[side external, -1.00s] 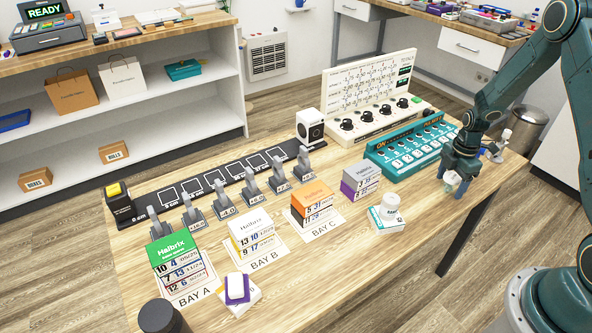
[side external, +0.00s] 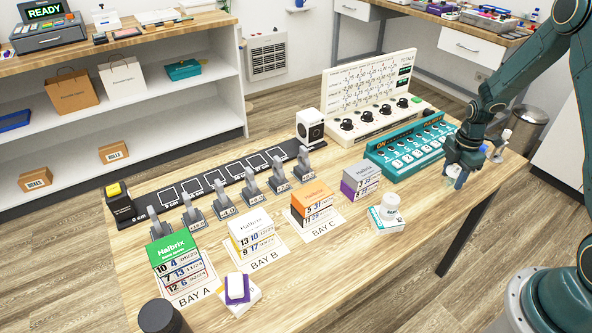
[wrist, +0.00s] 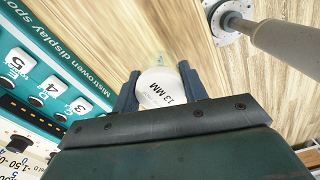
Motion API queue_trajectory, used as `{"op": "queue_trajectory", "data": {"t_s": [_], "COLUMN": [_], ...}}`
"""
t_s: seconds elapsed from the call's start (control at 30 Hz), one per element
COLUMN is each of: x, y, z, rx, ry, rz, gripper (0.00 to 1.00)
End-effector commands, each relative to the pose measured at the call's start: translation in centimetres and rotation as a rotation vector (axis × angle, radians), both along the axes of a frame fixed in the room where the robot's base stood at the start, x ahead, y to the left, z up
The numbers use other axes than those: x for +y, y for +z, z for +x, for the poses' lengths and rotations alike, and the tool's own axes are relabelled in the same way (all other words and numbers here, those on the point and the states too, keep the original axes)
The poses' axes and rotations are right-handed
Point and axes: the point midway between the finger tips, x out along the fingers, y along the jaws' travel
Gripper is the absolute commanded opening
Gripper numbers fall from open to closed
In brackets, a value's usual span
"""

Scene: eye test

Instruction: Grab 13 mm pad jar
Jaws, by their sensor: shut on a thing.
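The 13 mm pad jar (wrist: 162,90) is a small white jar with "13 MM" on its lid. In the wrist view it sits between the two dark fingers of my gripper (wrist: 160,78), which is shut on it. In the side view my gripper (side external: 455,178) is at the right end of the table, and the jar (side external: 453,170) shows pale and partly hidden between the fingers. How far the jar is above the table is hard to tell.
A teal keypad panel (side external: 408,147) stands just left of my gripper. A grey post (wrist: 285,45) stands close by on the other side. A second white jar (side external: 390,203) sits on a small box nearer the front. The table's front right is bare.

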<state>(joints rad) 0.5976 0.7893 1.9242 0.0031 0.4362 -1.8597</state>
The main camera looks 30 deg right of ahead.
Motion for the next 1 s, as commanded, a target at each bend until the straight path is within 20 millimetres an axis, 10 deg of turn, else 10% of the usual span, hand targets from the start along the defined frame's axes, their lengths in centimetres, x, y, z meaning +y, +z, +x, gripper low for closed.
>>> {"op": "queue_trajectory", "data": {"t_s": [1.0], "x": [0.0], "y": [17.1], "z": [0.0], "rx": [0.0], "ry": [0.0], "rz": [0.0], "gripper": [0.2]}}
